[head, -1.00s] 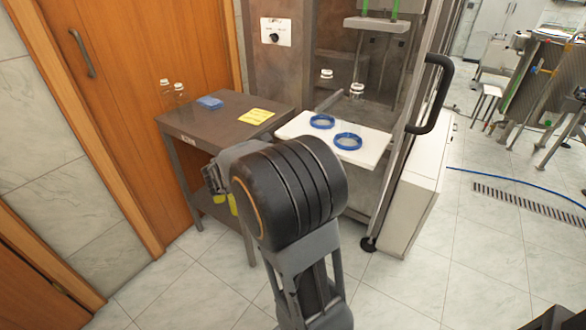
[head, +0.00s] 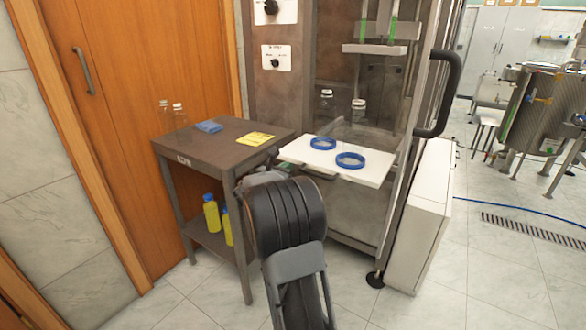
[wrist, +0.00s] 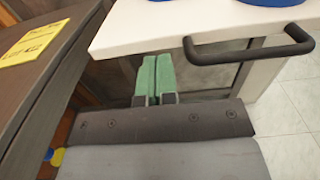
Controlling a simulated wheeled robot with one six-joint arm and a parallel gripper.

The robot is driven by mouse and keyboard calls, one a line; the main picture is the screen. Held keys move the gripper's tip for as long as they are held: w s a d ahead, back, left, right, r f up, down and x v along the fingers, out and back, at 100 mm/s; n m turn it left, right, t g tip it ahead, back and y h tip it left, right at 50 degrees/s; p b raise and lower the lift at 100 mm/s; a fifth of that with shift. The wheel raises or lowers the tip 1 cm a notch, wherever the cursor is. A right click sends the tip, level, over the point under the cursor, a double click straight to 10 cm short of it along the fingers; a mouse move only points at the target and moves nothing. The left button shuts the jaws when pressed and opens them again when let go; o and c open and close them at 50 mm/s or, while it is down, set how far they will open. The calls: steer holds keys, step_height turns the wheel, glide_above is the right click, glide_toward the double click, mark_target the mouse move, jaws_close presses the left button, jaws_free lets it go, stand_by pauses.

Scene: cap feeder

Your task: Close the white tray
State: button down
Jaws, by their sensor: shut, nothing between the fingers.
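The white tray (head: 378,172) sticks out of the front of the machine in the head view, with two blue rings (head: 351,160) lying on it. In the wrist view the tray (wrist: 135,22) fills the top, with a dark bar handle (wrist: 250,50) on its front edge. My gripper (wrist: 155,72) has green fingertips that are together with nothing between them. They are close to the tray's front edge, left of the handle; I cannot tell whether they touch. In the head view my arm largely hides the gripper and the handle.
A dark side table (head: 215,143) stands close on the left, with a yellow note (head: 255,139), a blue item (head: 209,126) and clear bottles on top. Yellow bottles stand on its lower shelf. The machine's open door (head: 418,110) with a black handle is on the right.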

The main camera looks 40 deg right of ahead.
mark_target(297, 160)
steer(key=shift+b+x, duration=0.5)
steer(key=shift+x, duration=1.5)
